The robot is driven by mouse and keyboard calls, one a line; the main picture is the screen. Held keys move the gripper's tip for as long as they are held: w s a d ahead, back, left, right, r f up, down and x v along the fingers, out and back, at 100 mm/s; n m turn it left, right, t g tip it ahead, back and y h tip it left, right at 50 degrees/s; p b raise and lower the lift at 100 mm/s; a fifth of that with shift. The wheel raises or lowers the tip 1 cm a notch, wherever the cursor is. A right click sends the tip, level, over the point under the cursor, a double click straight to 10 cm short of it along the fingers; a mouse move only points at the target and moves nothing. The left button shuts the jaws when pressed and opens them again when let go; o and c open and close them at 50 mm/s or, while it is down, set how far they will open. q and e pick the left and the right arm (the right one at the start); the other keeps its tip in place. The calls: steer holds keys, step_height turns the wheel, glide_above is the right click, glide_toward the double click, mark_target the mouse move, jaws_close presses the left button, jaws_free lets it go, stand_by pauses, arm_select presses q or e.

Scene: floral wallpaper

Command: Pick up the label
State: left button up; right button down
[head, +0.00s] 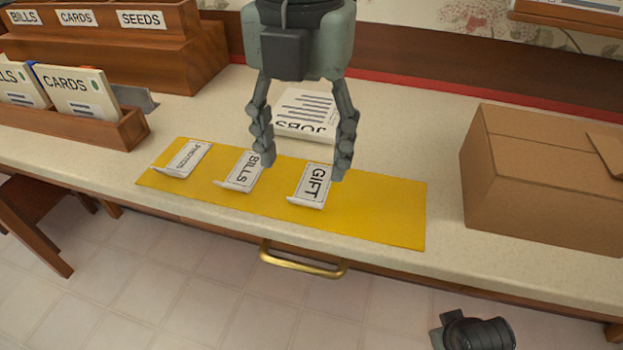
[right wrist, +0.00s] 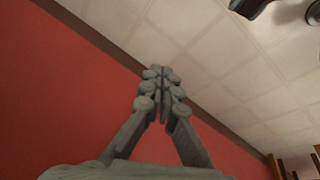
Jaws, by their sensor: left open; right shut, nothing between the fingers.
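Three white labels lie in a row on a yellow mat (head: 390,215) on the counter. The left label (head: 184,160) has small lettering that is hard to read, the middle label (head: 239,171) reads BILLS, and the right label (head: 312,185) reads GIFT. My left gripper (head: 303,168) is open and empty, pointing down, with its fingers spread above the mat around the BILLS and GIFT labels. Whether it touches anything I cannot tell. My right gripper (right wrist: 163,75) is shut and empty in the right wrist view, over the floor and away from the labels.
A white JOBS block (head: 305,112) lies behind the mat. A cardboard box (head: 545,175) stands at right. A wooden rack (head: 100,132) with cards stands at left, before a wooden shelf unit (head: 160,60). A brass handle (head: 300,265) juts from the counter front.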

mark_target(307, 201)
arm_select(q)
steer(key=f, duration=0.5)
steer(key=shift+s+d+f+p, duration=0.15)
steer(key=shift+s+f+p, duration=0.05)
steer(key=shift+f+p, duration=0.1)
arm_select(e)
steer(key=shift+f, duration=0.8)
steer(key=shift+w, duration=0.1)
arm_select(q)
steer(key=c, duration=0.8)
